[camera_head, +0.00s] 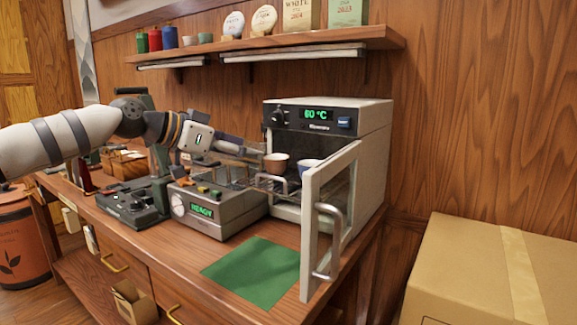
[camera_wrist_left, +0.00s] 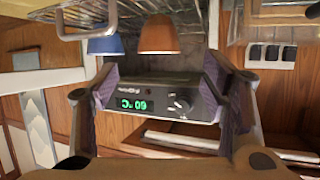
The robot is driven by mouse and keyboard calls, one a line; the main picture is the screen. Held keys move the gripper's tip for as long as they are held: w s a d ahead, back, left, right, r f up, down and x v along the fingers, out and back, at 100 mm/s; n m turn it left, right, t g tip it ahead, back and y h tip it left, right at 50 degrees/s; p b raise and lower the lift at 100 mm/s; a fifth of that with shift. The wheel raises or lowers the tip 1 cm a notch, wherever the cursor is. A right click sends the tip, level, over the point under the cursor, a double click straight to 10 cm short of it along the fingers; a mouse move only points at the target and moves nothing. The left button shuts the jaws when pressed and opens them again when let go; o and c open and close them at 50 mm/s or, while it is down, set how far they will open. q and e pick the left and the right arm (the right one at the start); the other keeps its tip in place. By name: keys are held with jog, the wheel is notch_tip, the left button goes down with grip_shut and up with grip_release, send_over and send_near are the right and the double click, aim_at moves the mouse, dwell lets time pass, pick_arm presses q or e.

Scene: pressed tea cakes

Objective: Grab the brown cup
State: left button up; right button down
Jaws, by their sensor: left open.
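The brown cup (camera_head: 276,163) stands on a wire rack at the open front of the small oven (camera_head: 345,112). A blue cup (camera_head: 310,166) stands just right of it, partly hidden by the oven door. My left gripper (camera_head: 256,154) is open and reaches in from the left, close to the brown cup. In the left wrist view, which looks upside down, the brown cup (camera_wrist_left: 158,38) is ahead of and roughly between the open fingers (camera_wrist_left: 162,75). The blue cup (camera_wrist_left: 105,45) is left of it there. Nothing is between the fingers. My right gripper is out of view.
The oven door (camera_head: 328,215) stands open with its handle (camera_head: 328,240) facing out. A grey device reading READY (camera_head: 215,210) sits below my left arm. A green mat (camera_head: 254,272) lies on the bench. A cardboard box (camera_head: 490,270) is at the right.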

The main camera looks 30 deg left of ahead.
aim_at(266, 158)
pick_arm(q)
jog(key=b+x, duration=0.1)
jog(key=x, duration=0.3)
jog(key=f+b+x, duration=0.1)
jog(key=x, duration=0.4)
jog(key=shift+f+b, duration=0.1)
jog(key=shift+b, duration=0.3)
jog(key=shift+w+d, duration=0.15)
jog(key=shift+w, duration=0.05)
jog(key=shift+r, duration=0.35)
jog(key=c, duration=1.2)
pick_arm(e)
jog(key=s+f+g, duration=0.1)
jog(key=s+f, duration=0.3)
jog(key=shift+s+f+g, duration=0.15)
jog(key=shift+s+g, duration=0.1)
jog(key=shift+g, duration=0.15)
